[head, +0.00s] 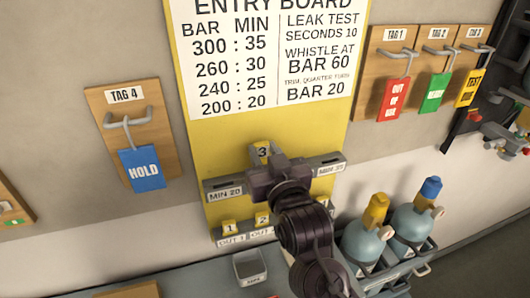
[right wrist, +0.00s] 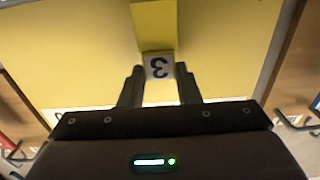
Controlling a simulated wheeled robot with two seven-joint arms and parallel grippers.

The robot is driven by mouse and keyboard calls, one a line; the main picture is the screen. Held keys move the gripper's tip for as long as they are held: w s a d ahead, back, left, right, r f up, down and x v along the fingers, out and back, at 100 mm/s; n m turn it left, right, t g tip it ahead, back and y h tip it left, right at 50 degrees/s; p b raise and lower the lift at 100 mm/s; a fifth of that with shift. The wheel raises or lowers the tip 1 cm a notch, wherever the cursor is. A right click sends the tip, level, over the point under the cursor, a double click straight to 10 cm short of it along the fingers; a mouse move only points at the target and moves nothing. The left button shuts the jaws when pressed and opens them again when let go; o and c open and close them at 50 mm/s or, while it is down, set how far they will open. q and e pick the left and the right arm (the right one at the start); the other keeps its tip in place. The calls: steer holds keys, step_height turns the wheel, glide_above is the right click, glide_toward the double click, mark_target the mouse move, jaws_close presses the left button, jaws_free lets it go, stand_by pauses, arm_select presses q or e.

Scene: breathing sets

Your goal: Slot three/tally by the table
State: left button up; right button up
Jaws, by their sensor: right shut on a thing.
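Tally 3 (head: 262,152), a yellow block with a white number label, is at the rail on the lower part of the yellow entry board (head: 220,140). My right gripper (head: 265,165) is shut on it; the right wrist view shows tally 3 (right wrist: 159,67) between the fingertips, against the yellow board. The rail has a MIN 20 label (head: 225,194) at its left end and a MIN 35 label (head: 330,169) at its right. My gripper hides the rail's middle. The board's table pairs BAR 300, 260, 240, 200 with MIN 35, 30, 25, 20. My left gripper is not in view.
Tally 1 (head: 229,228) and tally 2 (head: 262,220) sit on the lower OUT row. Two blue-grey cylinders with yellow (head: 375,212) and blue (head: 430,188) tops stand in a rack at right. A small grey cup (head: 250,268) stands below the board. Tags hang either side.

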steer(key=shift+p, duration=0.4)
stand_by(0.6)
steer(key=shift+f+b, duration=1.3)
steer(key=shift+f, duration=0.85)
steer(key=o, duration=1)
steer(key=b+v, duration=0.2)
steer(key=v, duration=0.5)
steer(key=shift+s+d+b, duration=0.1)
steer(key=shift+s+b, duration=0.25)
steer(key=shift+b, duration=0.05)
